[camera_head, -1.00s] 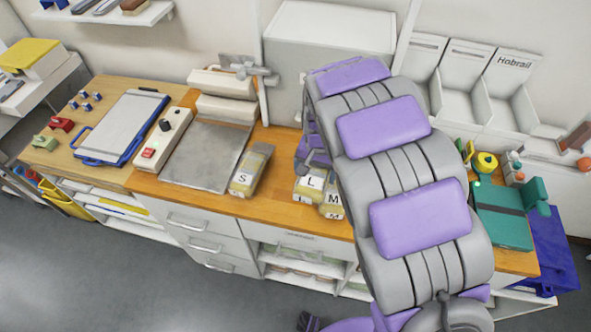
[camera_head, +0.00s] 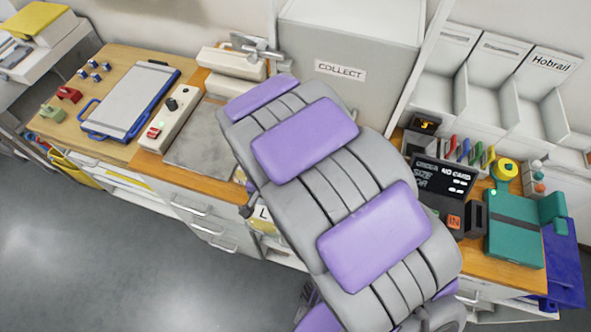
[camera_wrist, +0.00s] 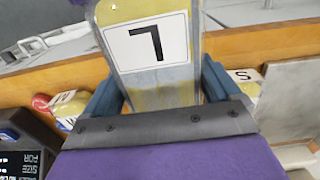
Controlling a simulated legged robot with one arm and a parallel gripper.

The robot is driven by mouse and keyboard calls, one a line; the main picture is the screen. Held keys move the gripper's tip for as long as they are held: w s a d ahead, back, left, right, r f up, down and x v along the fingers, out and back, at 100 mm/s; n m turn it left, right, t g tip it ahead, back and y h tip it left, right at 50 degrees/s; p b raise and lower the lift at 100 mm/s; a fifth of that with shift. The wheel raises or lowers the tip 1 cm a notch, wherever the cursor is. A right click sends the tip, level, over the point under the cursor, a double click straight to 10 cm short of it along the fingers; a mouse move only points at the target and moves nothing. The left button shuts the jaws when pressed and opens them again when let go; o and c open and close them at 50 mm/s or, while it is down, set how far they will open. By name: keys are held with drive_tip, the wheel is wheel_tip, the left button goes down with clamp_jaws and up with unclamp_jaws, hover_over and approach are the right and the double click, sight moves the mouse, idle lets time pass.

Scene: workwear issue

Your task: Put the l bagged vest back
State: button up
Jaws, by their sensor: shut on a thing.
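My gripper (camera_wrist: 160,88) is shut on a clear bag with yellow contents, the L bagged vest (camera_wrist: 152,75). Its white label with a black L faces the wrist camera, inverted there. In the head view my arm hides most of my gripper; an L label (camera_head: 263,213) shows beside the arm, near the counter's front edge. An S bag (camera_wrist: 246,82) lies on the counter, to the right of the held bag in the wrist view. Yellow and red items (camera_wrist: 60,106) lie at left there, too cut off to name surely.
A white box marked COLLECT (camera_head: 340,71) stands at the back. White bins (camera_head: 490,75) line the wall.

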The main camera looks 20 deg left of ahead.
drive_tip(key=w+d, duration=0.1)
drive_tip(key=w, duration=0.1)
drive_tip(key=w+d, duration=0.1)
drive_tip(key=w, duration=0.4)
drive_tip(key=shift+d+f+b, duration=0.1)
drive_tip(key=shift+d+b, duration=0.25)
drive_tip(key=shift+d, duration=0.05)
drive_tip(key=w, duration=0.3)
drive_tip(key=w+a+f, duration=0.1)
drive_tip(key=w, duration=0.1)
drive_tip(key=shift+w+b, duration=0.2)
drive_tip(key=shift+b, duration=0.1)
drive_tip(key=shift+w+a, duration=0.15)
drive_tip(key=shift+a, duration=0.1)
drive_tip(key=f, duration=0.1)
drive_tip(key=d+f, duration=0.1)
drive_tip(key=shift+d+f+b, duration=0.2)
drive_tip(key=shift+f+b, duration=0.1)
drive_tip(key=shift+b, duration=0.05)
drive_tip(key=shift+d+f, duration=0.3)
drive_tip(key=shift+a, duration=0.3)
drive_tip(key=o, duration=0.9)
drive_tip(key=shift+a+f, duration=0.1)
drive_tip(key=shift+a, duration=0.25)
drive_tip(key=shift+d, duration=0.15)
